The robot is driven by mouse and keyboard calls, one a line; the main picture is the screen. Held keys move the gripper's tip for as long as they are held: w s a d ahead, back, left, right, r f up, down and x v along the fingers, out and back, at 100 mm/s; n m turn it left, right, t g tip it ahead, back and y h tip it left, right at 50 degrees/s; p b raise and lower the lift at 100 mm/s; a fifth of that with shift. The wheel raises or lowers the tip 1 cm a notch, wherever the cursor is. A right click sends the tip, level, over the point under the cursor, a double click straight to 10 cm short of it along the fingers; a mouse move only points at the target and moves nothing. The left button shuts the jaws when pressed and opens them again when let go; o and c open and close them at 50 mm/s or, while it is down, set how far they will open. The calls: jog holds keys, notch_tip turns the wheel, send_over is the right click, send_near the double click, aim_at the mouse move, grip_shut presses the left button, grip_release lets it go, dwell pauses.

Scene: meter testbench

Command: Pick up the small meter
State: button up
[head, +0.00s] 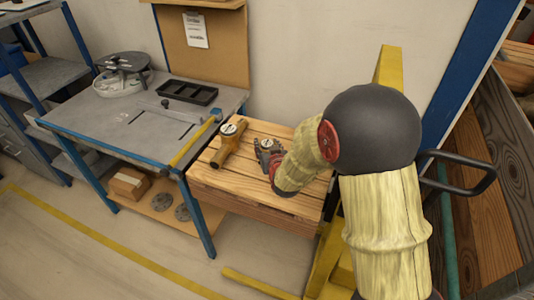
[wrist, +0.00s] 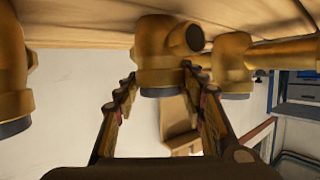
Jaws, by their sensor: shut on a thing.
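The small meter (wrist: 158,50) is a brass body with a short round port and a dark grey round end, seen upside down in the wrist view. My gripper (wrist: 158,82) has one finger on each side of its lower body and is shut on it. In the head view the small meter (head: 267,146) shows at the end of my arm, partly hidden by it, over the wooden stack. I cannot tell whether it touches the wood.
A brass meter with a long pipe (head: 231,141) lies close to the left on the wooden stack (head: 240,188). Another brass meter (wrist: 12,75) shows at the wrist view's left edge. A grey workbench (head: 130,115) with a black tray (head: 188,92) stands left. A yellow post (head: 388,65) rises behind my arm.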

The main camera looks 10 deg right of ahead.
jog(key=c, duration=0.8)
grip_shut()
jog(key=shift+r, duration=0.1)
